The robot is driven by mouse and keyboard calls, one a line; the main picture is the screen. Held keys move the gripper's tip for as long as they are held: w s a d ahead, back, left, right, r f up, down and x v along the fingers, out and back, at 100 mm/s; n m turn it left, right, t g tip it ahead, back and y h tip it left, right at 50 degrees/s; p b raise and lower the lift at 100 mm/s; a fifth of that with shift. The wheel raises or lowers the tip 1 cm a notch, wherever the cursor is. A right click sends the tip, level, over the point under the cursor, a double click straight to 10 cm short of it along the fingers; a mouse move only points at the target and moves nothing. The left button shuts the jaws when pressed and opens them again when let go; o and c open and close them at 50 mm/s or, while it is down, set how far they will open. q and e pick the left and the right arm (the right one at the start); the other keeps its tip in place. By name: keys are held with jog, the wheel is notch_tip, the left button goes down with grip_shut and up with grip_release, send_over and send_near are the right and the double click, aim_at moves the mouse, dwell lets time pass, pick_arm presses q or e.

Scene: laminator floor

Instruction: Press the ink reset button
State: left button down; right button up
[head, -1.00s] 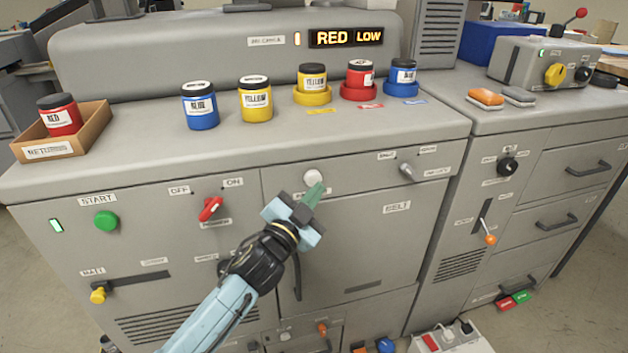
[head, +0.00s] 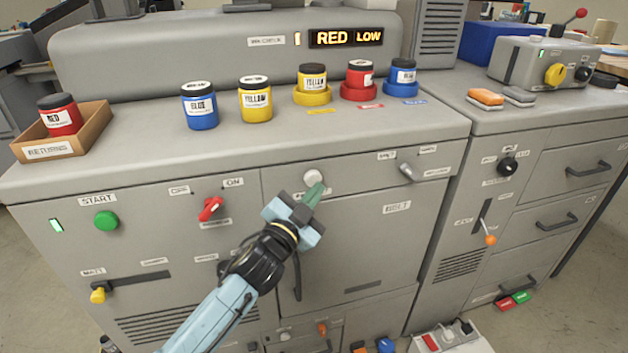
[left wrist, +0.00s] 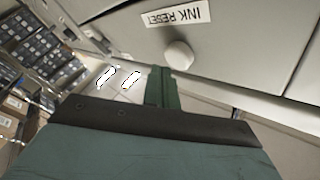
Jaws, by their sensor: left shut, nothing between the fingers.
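The ink reset button is a white round knob (head: 313,177) on the grey machine's front panel, below the bottles. In the left wrist view the white button (left wrist: 178,55) sits beside a label reading INK RESET (left wrist: 175,17). My left gripper (head: 317,188) is shut and empty, with its green fingertips at the button's lower edge in the head view. In the left wrist view the fingertips (left wrist: 162,72) are just below the button; I cannot tell whether they touch it. The display (head: 346,37) reads RED LOW in orange. My right gripper is not in view.
Colour bottles stand on the machine top, including a blue one (head: 199,106) and a red one in a returns box (head: 92,131).

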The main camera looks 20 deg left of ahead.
pick_arm(q)
jog(key=shift+w+a, duration=0.2)
jog(key=shift+w, duration=0.15)
jog(key=shift+w+a, duration=0.3)
jog(key=shift+w, duration=0.15)
dwell(0.9)
jog(key=shift+s, duration=0.1)
jog(key=shift+s+d+p, duration=0.4)
jog(key=shift+s+d, duration=0.1)
jog(key=shift+s, duration=0.25)
jog(key=s+d, duration=0.1)
jog(key=s, duration=0.1)
jog(key=s+d+p, duration=0.1)
jog(key=s+d, duration=0.1)
dwell(0.4)
jog(key=shift+a, duration=0.1)
dwell(0.5)
